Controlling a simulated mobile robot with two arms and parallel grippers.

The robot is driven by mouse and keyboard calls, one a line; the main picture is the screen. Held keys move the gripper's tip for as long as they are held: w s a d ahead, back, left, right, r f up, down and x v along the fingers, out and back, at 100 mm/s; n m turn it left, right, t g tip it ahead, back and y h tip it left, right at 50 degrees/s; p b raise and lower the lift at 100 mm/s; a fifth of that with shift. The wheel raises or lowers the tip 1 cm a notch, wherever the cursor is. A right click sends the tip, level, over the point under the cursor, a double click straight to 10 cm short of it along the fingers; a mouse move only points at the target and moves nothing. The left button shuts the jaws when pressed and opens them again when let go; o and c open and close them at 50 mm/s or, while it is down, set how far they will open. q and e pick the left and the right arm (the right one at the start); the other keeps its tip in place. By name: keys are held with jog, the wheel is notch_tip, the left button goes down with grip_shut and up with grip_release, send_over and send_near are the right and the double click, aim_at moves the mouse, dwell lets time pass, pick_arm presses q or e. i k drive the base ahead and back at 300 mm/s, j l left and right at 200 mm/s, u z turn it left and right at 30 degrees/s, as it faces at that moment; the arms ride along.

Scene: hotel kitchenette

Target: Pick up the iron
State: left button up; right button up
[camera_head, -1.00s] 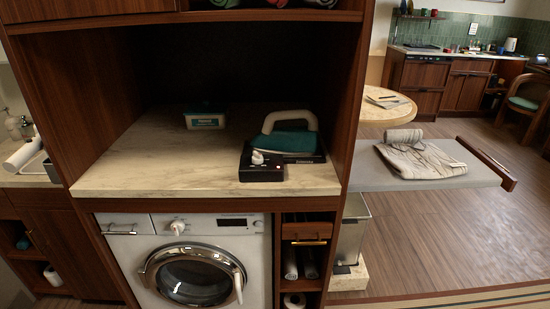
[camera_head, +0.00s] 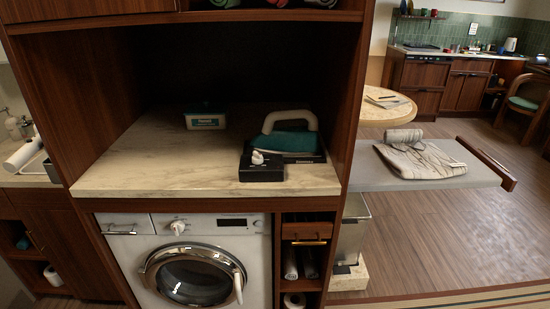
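The iron (camera_head: 292,141) has a teal body and a cream handle that arches over it. Neither of my grippers shows in the head view. Nothing is seen touching the iron.
A small white and teal box (camera_head: 205,119) stands further back on the counter. Wooden niche walls (camera_head: 351,90) close in at both sides, with a shelf above. A washing machine (camera_head: 190,265) is below. An ironing board (camera_head: 440,163) with folded cloth (camera_head: 424,158) extends at the right.

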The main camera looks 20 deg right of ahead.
aim_at(305, 140)
jog(key=z, duration=1.05)
jog(key=i+l+u, duration=0.25)
jog(key=i+l, duration=0.25)
jog(key=i, duration=0.1)
